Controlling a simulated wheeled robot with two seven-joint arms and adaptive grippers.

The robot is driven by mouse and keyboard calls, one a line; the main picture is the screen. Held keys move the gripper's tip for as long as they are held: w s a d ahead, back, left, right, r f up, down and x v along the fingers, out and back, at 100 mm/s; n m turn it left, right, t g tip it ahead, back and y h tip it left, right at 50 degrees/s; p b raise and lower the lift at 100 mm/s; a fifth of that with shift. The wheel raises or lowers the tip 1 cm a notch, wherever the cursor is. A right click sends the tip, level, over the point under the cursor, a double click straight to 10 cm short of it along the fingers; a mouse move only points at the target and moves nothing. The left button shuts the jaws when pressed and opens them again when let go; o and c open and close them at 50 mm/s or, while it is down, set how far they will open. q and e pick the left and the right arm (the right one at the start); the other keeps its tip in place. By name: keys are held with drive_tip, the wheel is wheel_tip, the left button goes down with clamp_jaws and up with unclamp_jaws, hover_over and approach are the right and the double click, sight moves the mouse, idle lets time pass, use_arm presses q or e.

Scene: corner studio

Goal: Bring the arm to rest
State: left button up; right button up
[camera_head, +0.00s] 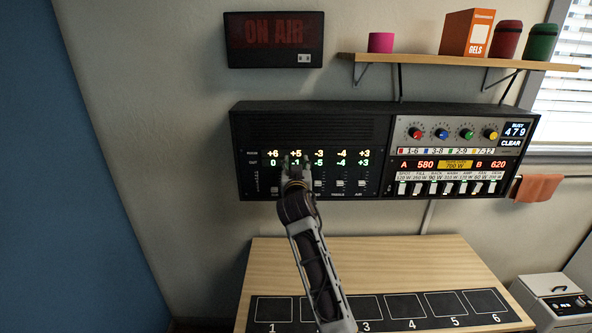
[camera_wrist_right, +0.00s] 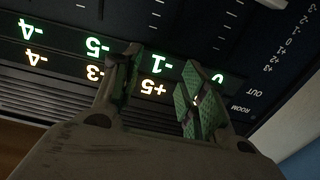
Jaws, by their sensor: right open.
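My right gripper (camera_head: 295,162) is in front of the left part of a black wall panel (camera_head: 300,128), over the "-1" and "+5" readouts. Its arm rises from the bottom edge of the head view, above the table. In the right wrist view my right gripper (camera_wrist_right: 161,62) is open, its two green-padded fingers apart with nothing between them. The panel's lit digits (camera_wrist_right: 97,45) show close behind the fingers. The gripper hides some of the readouts and slider tops; I cannot tell whether it touches the panel. My left gripper is not in view.
A wooden table (camera_head: 360,260) with numbered black squares (camera_head: 405,307) stands below the panel. A shelf (camera_head: 450,60) with several objects and an "ON AIR" sign (camera_head: 274,40) hang above. A towel (camera_head: 537,187) hangs at right, over a white appliance (camera_head: 548,288).

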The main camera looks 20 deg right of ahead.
drive_tip(key=shift+f, duration=0.1)
drive_tip(key=s+d+f+n+g+y, duration=0.1)
drive_tip(key=s+d+f+g, duration=0.15)
drive_tip(key=s+f, duration=0.7)
drive_tip(key=s+d+f+n+g+y, duration=0.1)
drive_tip(key=s+f+g, duration=0.45)
drive_tip(key=f, duration=0.75)
drive_tip(key=s+a+f+n+g+y, duration=0.1)
drive_tip(key=s+f+n+g+y, duration=0.15)
drive_tip(key=s+f, duration=0.7)
drive_tip(key=s+a+f+n+g+y, duration=0.1)
drive_tip(key=s+f+g, duration=0.15)
drive_tip(key=s, duration=1.45)
wheel_tip(320, 180, down, 32)
drive_tip(key=s+g, duration=0.2)
drive_tip(key=s+d+f, duration=0.2)
drive_tip(key=s+f, duration=0.8)
drive_tip(key=s, duration=0.1)
drive_tip(key=s+d+f+g, duration=0.1)
drive_tip(key=s+f, duration=0.9)
drive_tip(key=s, duration=0.1)
drive_tip(key=shift+s+d, duration=0.35)
